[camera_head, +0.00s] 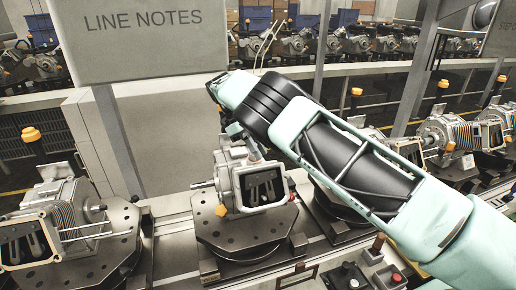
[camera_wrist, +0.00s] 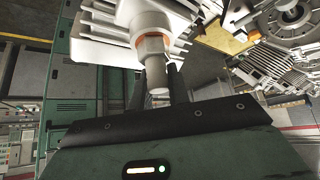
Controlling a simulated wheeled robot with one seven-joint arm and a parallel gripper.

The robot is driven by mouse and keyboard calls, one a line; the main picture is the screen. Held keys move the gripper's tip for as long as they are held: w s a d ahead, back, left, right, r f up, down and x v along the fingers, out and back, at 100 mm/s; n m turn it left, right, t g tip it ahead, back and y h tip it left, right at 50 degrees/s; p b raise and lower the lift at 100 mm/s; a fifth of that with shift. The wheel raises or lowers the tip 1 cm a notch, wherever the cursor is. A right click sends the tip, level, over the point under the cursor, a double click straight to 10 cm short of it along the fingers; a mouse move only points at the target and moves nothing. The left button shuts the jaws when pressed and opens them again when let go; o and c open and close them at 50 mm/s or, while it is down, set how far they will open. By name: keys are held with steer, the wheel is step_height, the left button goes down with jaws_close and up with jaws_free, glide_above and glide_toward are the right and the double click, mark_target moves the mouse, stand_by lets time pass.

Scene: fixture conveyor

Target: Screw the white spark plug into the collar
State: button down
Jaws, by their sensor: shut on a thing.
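The engine unit (camera_head: 232,176) sits on a dark round-cornered fixture plate (camera_head: 240,232) in the head view, its open side facing me. My gripper (camera_head: 247,140) reaches down to its top from the upper right. In the wrist view, my gripper's dark fingers (camera_wrist: 158,88) are shut on the white spark plug (camera_wrist: 157,72), which lies in line with the collar. An orange-copper ring of the collar (camera_wrist: 150,39) shows at the finned white housing. The plug's end meets the collar area; how deep it sits is hidden.
A grey LINE NOTES board (camera_head: 140,35) stands on a post behind the engine. Another engine (camera_head: 58,222) on its fixture is at left, and several more line the right. A control box with a red button (camera_head: 396,277) is at front right.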

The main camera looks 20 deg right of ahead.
steer(key=m+y, duration=0.1)
steer(key=m, duration=0.1)
steer(key=shift+r+m+g+y+p, duration=0.1)
steer(key=shift+m+g+y+p, duration=0.2)
steer(key=shift+g+p, duration=0.1)
steer(key=m, duration=0.1)
steer(key=m+y, duration=0.1)
steer(key=m, duration=0.1)
steer(key=shift+s+a+g+y, duration=0.15)
steer(key=shift+a+g+y, duration=0.15)
steer(key=c, duration=1.3)
jaws_free()
steer(key=shift+o, duration=0.2)
